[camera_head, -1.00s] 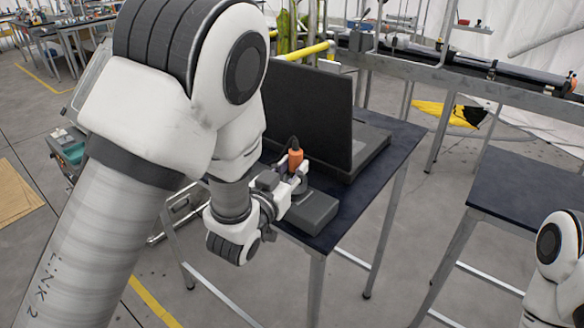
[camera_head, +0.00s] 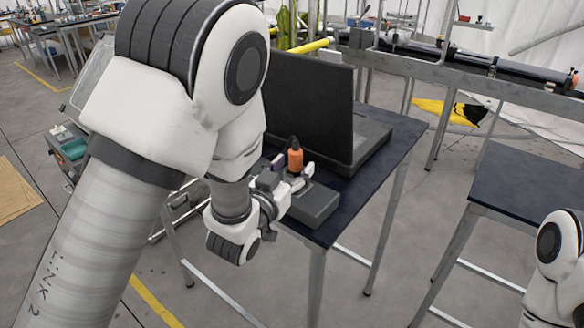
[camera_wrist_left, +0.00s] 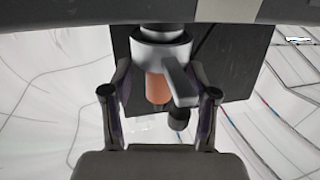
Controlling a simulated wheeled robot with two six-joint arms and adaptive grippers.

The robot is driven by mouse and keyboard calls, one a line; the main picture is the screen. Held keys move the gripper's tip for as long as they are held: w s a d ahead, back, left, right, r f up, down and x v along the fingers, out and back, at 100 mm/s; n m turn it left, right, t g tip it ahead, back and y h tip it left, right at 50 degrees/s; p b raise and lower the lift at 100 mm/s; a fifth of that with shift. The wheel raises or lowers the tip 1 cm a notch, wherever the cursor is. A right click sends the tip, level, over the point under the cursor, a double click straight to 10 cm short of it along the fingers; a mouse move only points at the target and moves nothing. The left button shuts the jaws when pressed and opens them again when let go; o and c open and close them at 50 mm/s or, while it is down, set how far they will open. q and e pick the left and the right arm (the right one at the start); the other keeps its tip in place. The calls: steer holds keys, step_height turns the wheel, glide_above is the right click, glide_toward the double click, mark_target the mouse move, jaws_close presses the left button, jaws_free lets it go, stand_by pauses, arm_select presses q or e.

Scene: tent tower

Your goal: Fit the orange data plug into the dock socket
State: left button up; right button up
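The orange data plug (camera_head: 295,161) stands upright with its dark tip up, at the back left end of the grey dock (camera_head: 317,206). My left gripper (camera_head: 290,181) is at the plug, its fingers spread. In the left wrist view the open fingers stand to either side of the orange plug (camera_wrist_left: 157,88), with gaps between. There a pale grey ring surrounds one end of the plug. The plug's lower end is hidden in the head view, so I cannot tell how deep it sits in the socket. My right gripper is not in view.
A dark laptop (camera_head: 312,108) stands open right behind the plug, on the dark table (camera_head: 385,167). The table's front edge is close to the dock. A second dark table (camera_head: 530,190) stands at the right. My right arm shows at the lower right.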

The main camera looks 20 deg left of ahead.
mark_target(292, 176)
arm_select(q)
steer(key=shift+r, duration=0.1)
step_height(292, 176, up, 10)
stand_by(0.4)
steer(key=shift+w, duration=0.1)
